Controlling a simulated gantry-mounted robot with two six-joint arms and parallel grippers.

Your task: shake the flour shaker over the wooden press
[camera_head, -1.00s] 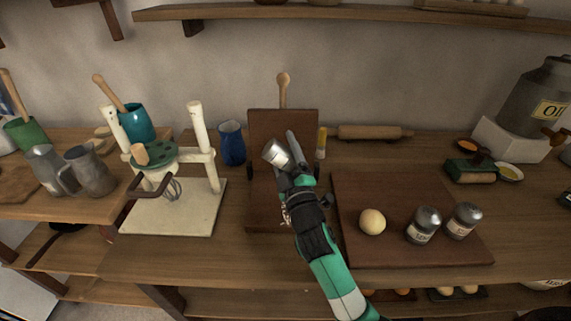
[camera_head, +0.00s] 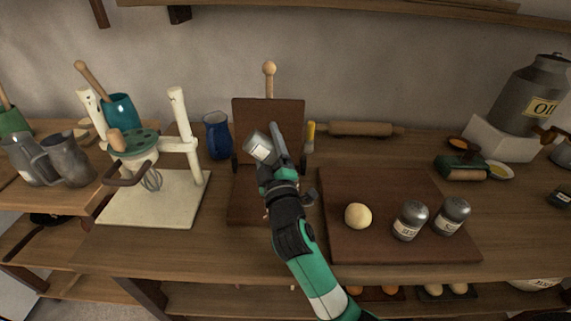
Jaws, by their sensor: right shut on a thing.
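The wooden press (camera_head: 243,115) is a dark brown hinged board pair with a round-knobbed handle behind it. Its lid stands upright and open, and its lower plate (camera_head: 246,208) lies flat on the table. My right gripper (camera_head: 270,162) is shut on the flour shaker (camera_head: 259,149), a small metal shaker with a pale label. The shaker is tilted and held above the press, in front of the raised lid. My right arm hides part of the lower plate. I cannot make out any flour falling. My left gripper is not in view.
A brown board (camera_head: 340,248) at right holds a dough ball (camera_head: 358,216) and two labelled shakers (camera_head: 410,221) (camera_head: 452,216). A white stand mixer (camera_head: 150,200) and a blue jug (camera_head: 216,136) are left of the press. A rolling pin (camera_head: 360,129) lies behind.

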